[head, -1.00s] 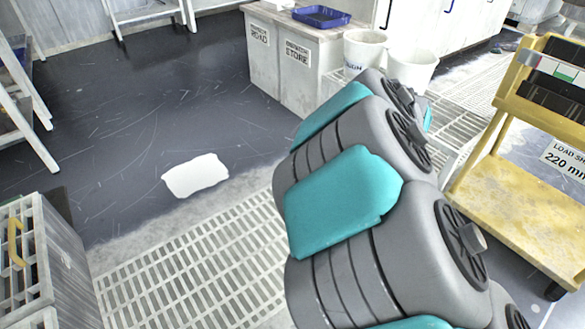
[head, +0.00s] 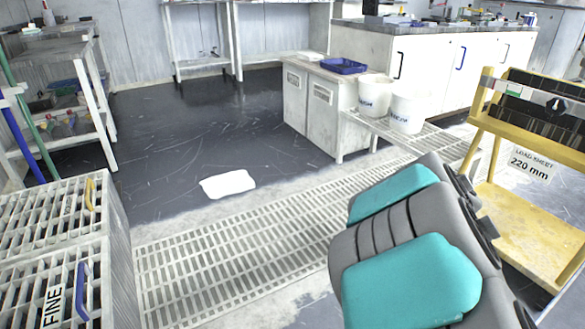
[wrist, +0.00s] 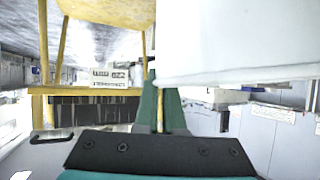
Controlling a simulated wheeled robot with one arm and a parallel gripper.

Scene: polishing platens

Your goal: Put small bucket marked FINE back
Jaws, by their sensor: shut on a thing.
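In the wrist view a large smooth white body with a rim-like lower edge (wrist: 235,45), seemingly a bucket, fills the upper right. My gripper (wrist: 160,100) shows there as green fingers shut close beside it; a thin yellow strip shows between them. No label shows on this white body. In the head view my gripper is out of sight; only my grey and teal arm shows. Two white buckets stand on a slatted rack: the left bucket (head: 375,97) and the right bucket (head: 407,112), with blurred dark lettering.
A slatted crate marked FINE (head: 95,262) with a blue handle is at lower left. A yellow cart (head: 520,225) with a 220 mm load sheet stands at right. A grey cabinet (head: 318,115) carries a blue tray (head: 343,66). A white patch (head: 228,184) lies on open dark floor.

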